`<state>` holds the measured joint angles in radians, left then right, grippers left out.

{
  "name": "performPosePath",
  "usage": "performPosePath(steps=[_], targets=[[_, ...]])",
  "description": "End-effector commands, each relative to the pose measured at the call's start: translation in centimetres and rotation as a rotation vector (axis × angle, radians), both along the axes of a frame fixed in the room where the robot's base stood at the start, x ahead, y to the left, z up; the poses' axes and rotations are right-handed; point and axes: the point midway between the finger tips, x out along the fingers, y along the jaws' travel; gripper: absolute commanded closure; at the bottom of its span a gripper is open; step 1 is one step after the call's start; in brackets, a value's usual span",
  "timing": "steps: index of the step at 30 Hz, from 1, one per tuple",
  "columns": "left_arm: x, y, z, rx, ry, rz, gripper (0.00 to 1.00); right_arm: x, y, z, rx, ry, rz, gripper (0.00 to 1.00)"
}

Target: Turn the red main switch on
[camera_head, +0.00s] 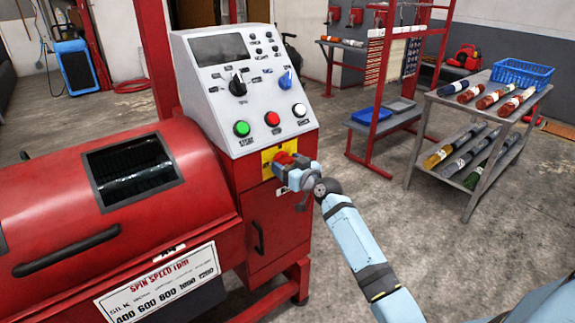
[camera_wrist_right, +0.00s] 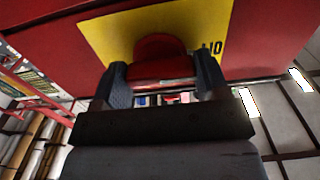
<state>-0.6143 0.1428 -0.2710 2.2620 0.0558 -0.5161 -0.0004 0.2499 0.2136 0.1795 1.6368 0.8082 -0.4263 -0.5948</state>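The red main switch (camera_head: 283,158) sits on a yellow plate (camera_head: 268,160) on the front of the red machine, below the slanted control panel. My right gripper (camera_head: 290,170) is at the switch, reaching it from the lower right. In the right wrist view the red switch knob (camera_wrist_right: 160,57) lies between the two fingers (camera_wrist_right: 162,80), and its front part fills the gap, so the gripper looks shut on it. A dark marking shows on the yellow plate right of the knob. The fingers hide part of the knob. My left gripper is not in view.
The grey control panel (camera_head: 245,85) with dials and green, red and white buttons is just above. The red drum (camera_head: 60,195) extends left. A grey cart (camera_head: 480,110) with coloured rolls and a blue basket (camera_head: 522,73) stands right. Floor between is clear.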

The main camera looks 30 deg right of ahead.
Motion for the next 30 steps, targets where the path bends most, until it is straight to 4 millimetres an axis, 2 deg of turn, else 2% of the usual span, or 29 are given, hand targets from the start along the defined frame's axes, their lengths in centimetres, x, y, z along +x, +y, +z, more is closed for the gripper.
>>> performPosePath(steps=[14, 30], targets=[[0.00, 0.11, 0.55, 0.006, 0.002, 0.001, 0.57, -0.02, 0.00, 0.16, 0.082, 0.007, 0.001, 0.56], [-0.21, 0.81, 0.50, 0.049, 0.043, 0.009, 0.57, 0.00, -0.01, 0.28, 0.543, 0.043, 0.000, 0.56]])
